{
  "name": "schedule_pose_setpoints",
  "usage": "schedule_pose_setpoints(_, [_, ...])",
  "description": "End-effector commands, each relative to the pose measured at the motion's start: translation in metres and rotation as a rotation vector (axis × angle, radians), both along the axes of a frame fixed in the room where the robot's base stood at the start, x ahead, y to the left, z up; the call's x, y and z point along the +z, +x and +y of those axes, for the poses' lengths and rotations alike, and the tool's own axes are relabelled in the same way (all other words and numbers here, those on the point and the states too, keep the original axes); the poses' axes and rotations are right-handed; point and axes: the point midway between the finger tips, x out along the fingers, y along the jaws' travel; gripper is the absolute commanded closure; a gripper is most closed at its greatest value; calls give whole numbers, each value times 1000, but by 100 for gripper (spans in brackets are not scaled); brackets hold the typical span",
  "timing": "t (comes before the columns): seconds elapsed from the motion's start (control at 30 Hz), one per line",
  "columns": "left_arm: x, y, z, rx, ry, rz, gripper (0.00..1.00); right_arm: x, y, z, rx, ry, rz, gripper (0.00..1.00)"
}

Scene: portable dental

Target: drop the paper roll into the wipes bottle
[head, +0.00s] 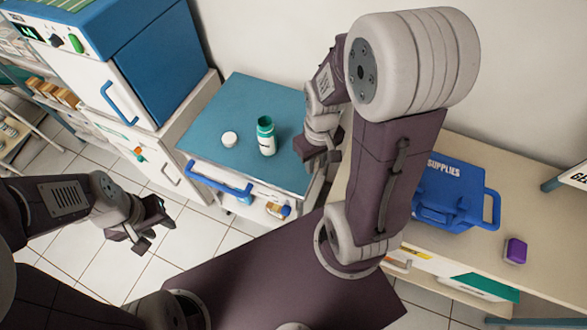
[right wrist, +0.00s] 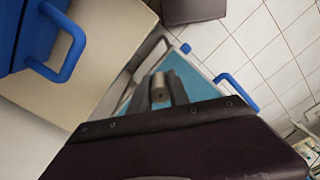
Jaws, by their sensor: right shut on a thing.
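The wipes bottle (head: 267,145), white with a green neck, stands upright and open-topped on the blue top of the cart. A small white round lid (head: 229,139) lies to its left. My right gripper (head: 325,157) is over the right side of the cart, to the right of the bottle and apart from it. In the right wrist view its fingers (right wrist: 164,88) are shut on a small greyish cylinder, which looks like the paper roll (right wrist: 160,86). The roll is hidden in the head view. My left gripper (head: 151,234) is open and empty above the floor, left of the cart.
The cart (head: 240,95) has a blue handle (head: 218,187) at its front. A blue supplies case (head: 447,197) and a purple box (head: 515,250) sit on the beige counter at right. A blue and white cabinet (head: 150,75) stands at left.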

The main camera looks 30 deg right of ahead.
Motion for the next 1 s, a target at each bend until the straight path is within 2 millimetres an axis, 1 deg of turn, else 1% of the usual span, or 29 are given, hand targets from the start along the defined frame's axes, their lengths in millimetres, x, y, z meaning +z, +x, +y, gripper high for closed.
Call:
schedule_pose_setpoints(0.03, [-9, 0, 0, 0, 0, 0, 64, -6, -7, -4, -11, -1, -3, 100])
schedule_pose_setpoints(0.2, [-17, 0, 0, 0, 0, 0, 64, -8, -25, -12, -33, -1, -2, 100])
schedule_pose_setpoints(0.3, [-16, 0, 0, 0, 0, 0, 64, -7, -28, -13, -36, 0, 0, 100])
schedule_pose_setpoints(0.37, [-15, 0, 0, 0, 0, 0, 64, -8, -25, -12, -35, 1, 1, 100])
schedule_pose_setpoints(0.47, [-10, 0, 0, 0, 0, 0, 64, -16, -11, -9, -32, 2, 6, 100])
schedule_pose_setpoints(0.5, [-9, 0, 0, 0, 0, 0, 64, -22, -2, -7, -31, 2, 8, 100])
schedule_pose_setpoints(0.53, [-14, 0, 0, 0, 0, -1, 64, -31, 8, -6, -30, 2, 5, 100])
schedule_pose_setpoints(0.6, [-17, 0, 0, 0, 0, 0, 64, -44, 28, -3, -31, 1, 5, 100])
schedule_pose_setpoints(0.7, [-18, 0, 0, 0, 0, 0, 64, -59, 55, 1, -32, 1, 3, 100])
schedule_pose_setpoints(0.8, [-19, 0, 0, 0, 0, 0, 64, -70, 75, 4, -34, 0, 1, 100])
schedule_pose_setpoints(0.9, [-19, 0, 0, 0, 0, 0, 64, -76, 86, 6, -35, 0, 1, 100])
schedule_pose_setpoints(1.0, [-19, 0, 0, 0, 0, 0, 64, -77, 89, 6, -36, 0, 0, 100])
